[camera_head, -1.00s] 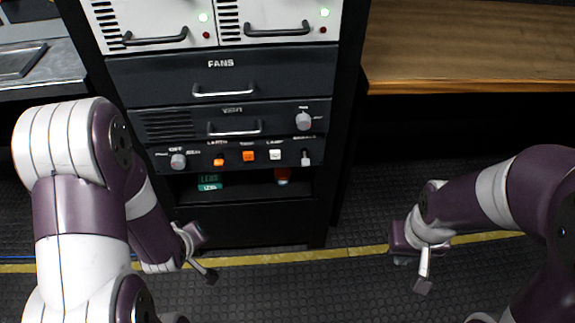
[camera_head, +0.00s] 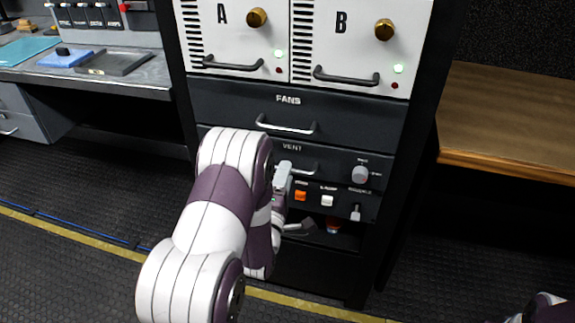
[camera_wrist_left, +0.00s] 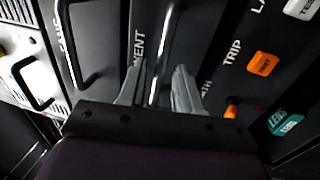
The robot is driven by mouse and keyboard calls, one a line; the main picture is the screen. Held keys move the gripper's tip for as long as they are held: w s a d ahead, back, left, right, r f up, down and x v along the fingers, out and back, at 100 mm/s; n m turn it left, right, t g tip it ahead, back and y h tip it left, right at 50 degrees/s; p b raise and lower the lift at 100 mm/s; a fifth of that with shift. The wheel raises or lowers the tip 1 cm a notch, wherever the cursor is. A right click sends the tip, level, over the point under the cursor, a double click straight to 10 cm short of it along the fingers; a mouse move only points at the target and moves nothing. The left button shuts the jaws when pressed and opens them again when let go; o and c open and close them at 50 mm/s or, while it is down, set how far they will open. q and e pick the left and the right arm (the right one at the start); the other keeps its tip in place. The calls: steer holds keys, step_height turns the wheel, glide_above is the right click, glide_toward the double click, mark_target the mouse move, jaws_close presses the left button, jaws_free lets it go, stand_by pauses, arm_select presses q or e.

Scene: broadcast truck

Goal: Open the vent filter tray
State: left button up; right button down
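The vent filter tray (camera_head: 330,157) is a dark drawer front marked VENT, under the FANS drawer in the rack. It looks flush with the rack. Its silver bar handle (camera_head: 308,168) is partly hidden by my left arm. My left gripper (camera_head: 284,178) is at the handle's left part. In the left wrist view, the two grey fingers of the left gripper (camera_wrist_left: 158,88) are apart, with the vent handle (camera_wrist_left: 165,45) running between them. I cannot tell whether they touch it. Only a small part of my right arm shows at the bottom right; its fingers cannot be made out.
The FANS drawer (camera_head: 365,115) with its own handle is just above. A switch panel with an orange button (camera_head: 300,196), a white button (camera_head: 327,201) and a toggle (camera_head: 355,212) is just below. A knob (camera_head: 360,174) sits right of the vent handle. A wooden desk (camera_head: 510,120) stands at right.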

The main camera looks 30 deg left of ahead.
arm_select(q)
steer(key=shift+x, duration=1.2)
jaws_close()
steer(key=shift+f, duration=0.1)
